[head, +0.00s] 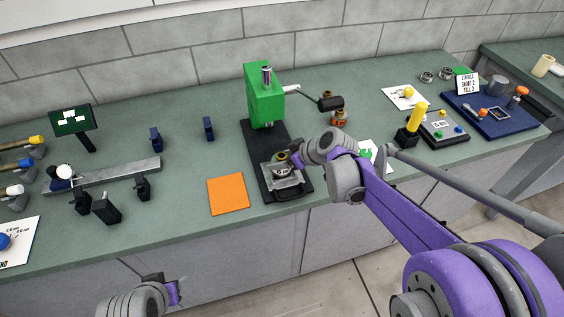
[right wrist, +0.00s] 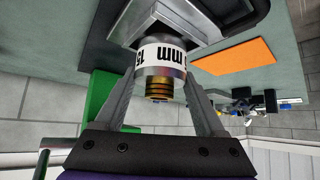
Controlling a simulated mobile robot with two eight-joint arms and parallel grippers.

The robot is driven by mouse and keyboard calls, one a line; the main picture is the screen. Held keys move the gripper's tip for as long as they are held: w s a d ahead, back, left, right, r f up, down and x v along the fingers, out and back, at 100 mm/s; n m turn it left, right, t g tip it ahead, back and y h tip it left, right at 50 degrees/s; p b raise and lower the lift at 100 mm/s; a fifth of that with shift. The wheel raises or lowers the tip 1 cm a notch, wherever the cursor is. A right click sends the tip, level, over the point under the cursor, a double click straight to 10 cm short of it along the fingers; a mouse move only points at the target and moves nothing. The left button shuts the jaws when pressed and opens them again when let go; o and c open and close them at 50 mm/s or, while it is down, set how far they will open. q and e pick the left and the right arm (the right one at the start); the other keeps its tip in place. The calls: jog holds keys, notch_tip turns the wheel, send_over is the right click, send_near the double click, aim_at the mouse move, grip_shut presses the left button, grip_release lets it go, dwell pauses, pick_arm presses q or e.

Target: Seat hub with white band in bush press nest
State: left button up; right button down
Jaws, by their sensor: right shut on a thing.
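The hub with the white band (right wrist: 161,54) shows in the right wrist view, with dark lettering including "mm" on the band and a brass, ringed end. My right gripper (right wrist: 168,75) is shut on it, one finger on each side. The hub's far end meets or lies just before the grey metal nest (right wrist: 178,18); whether it is inside cannot be told. In the head view, the nest (head: 284,180) sits on the black base of the green bush press (head: 265,97), with my right gripper (head: 294,160) over it. My left gripper (head: 176,291) is low at the front; its fingers are unclear.
The press lever (head: 328,102) reaches right from the press head. An orange mat (head: 228,194) lies left of the base. A metal rail (head: 115,173) with black blocks is farther left. A yellow-topped post (head: 416,117) and a blue tray (head: 500,125) stand right.

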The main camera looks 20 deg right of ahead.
jog(key=shift+f, duration=0.55)
grip_release()
jog(key=shift+f, duration=0.1)
jog(key=v, duration=1.2)
jog(key=s+a+f+m+h, duration=0.1)
jog(key=s+f+m+h, duration=0.1)
jog(key=s+f, duration=0.3)
jog(key=s+a+f+m+g+h, duration=0.1)
jog(key=s+f+m+h, duration=0.2)
jog(key=s, duration=1.1)
notch_tip(320, 180, down, 2)
jog(key=shift+f+m+g+p, duration=0.1)
jog(key=shift+m+g+p, duration=0.2)
jog(key=shift+m, duration=0.8)
jog(key=shift+s, duration=0.15)
